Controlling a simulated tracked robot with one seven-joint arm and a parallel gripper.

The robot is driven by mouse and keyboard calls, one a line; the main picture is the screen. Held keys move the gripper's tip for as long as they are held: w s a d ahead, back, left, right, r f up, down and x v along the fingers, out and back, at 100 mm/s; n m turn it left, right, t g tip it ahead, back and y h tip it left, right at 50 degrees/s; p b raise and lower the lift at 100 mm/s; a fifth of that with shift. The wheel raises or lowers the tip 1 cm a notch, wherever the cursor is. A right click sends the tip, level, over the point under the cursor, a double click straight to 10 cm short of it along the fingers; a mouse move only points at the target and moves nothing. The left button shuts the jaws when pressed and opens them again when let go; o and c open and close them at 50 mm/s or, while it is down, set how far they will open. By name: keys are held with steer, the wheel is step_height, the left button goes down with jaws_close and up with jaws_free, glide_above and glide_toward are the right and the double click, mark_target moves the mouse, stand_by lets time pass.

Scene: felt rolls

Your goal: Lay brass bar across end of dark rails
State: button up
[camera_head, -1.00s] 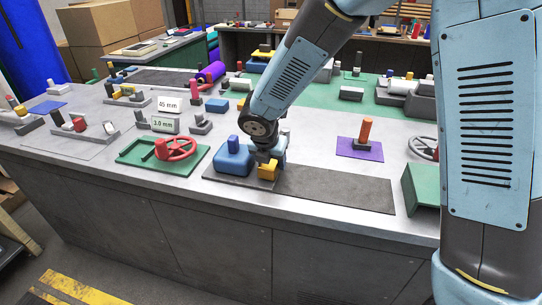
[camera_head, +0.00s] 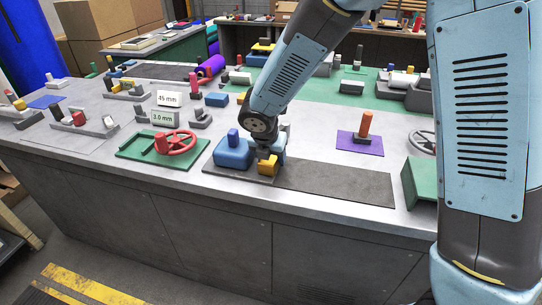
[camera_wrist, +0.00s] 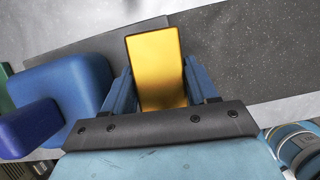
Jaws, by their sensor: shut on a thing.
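A yellow brass bar (camera_head: 265,167) is held in my gripper (camera_head: 267,158), just right of a blue block with a blue knob (camera_head: 234,152). In the wrist view the bar (camera_wrist: 157,68) sits between the two blue fingers of my gripper (camera_wrist: 160,90), which are shut on it. The bar is over or on a long dark grey strip (camera_head: 335,182) lying flat along the table's front. In the wrist view, two shades of dark surface (camera_wrist: 245,50) show beyond the bar. I cannot make out separate rails, nor whether the bar touches the strip.
A green plate with a red handwheel (camera_head: 176,143) lies left of the blue block. A purple pad (camera_head: 345,144) bearing an orange post (camera_head: 365,123) lies behind the strip. A green block (camera_head: 420,185) stands near the strip's right end. The strip's right part is bare.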

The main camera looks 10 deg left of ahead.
steer(key=shift+f, duration=0.15)
steer(key=o, duration=1.4)
steer(key=v, duration=1.3)
steer(key=shift+d+r, duration=0.1)
steer(key=shift+r, duration=0.25)
